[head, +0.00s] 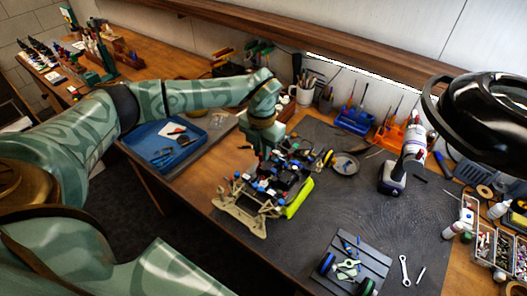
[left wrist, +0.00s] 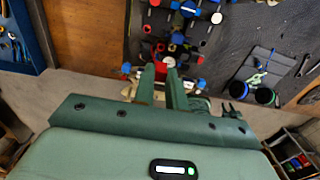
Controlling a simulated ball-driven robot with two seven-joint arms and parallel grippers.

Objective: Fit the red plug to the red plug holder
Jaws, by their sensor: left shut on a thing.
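My left gripper (head: 268,153) reaches down over the rear part of the racecar chassis (head: 262,191) on the mat. In the left wrist view its two green fingers (left wrist: 167,80) point at the chassis and are shut on a small red piece, which seems to be the red plug (left wrist: 163,66). The fingers hide part of it. Several blue, red and white parts sit on the dark chassis beyond the fingertips. I cannot tell which red part is the red plug holder. My right gripper is not in view.
A blue tray (head: 165,147) with tools lies left of the chassis. A drill (head: 402,163), a round dish (head: 345,164) and a grey panel with wheels (head: 352,268) lie to the right. A black lamp (head: 485,115) hangs at upper right. The mat's middle is clear.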

